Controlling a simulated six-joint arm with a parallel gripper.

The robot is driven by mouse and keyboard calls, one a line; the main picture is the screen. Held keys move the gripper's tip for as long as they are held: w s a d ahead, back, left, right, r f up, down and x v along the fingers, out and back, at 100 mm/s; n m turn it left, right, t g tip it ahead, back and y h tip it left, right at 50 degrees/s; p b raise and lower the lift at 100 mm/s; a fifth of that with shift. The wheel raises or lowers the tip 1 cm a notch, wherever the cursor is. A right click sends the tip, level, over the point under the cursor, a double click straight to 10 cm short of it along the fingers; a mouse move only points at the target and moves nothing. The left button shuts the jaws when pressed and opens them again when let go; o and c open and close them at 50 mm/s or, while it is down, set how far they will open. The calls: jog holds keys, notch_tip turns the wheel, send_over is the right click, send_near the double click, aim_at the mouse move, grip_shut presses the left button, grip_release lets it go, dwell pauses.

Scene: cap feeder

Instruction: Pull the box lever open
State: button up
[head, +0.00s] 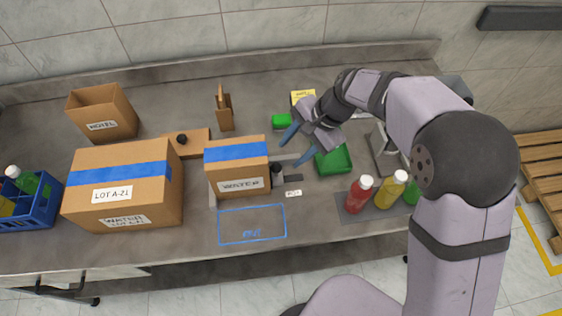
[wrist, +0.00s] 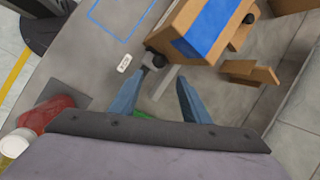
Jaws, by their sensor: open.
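A small cardboard box (head: 237,187) with a blue tape strip stands on the counter; it also shows in the wrist view (wrist: 190,22). A dark knobbed piece, apparently the lever (head: 276,168), is at its right side. The wrist view shows the dark knob (wrist: 155,59) close to the box corner, with a grey bar below it. My gripper (head: 291,154) is open, its two blue fingers spread. In the wrist view the fingertips (wrist: 161,75) are just short of the knob, with nothing held. I cannot tell whether a finger touches the lever.
A blue outlined rectangle (head: 252,224) lies in front of the box. A larger taped box (head: 125,187) and a brown block with a black knob (head: 186,143) are left. A green tray (head: 334,160) and bottles (head: 360,194) are right. A small white label (head: 293,193) lies near the lever.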

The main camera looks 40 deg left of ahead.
aim_at(279, 166)
jog(key=shift+s+m, duration=0.2)
jog(key=shift+m, duration=0.65)
jog(key=shift+s+m, duration=0.2)
jog(key=shift+m, duration=0.65)
jog(key=shift+p+x, duration=1.1)
jog(key=shift+x, duration=2.55)
jog(key=shift+s, duration=0.1)
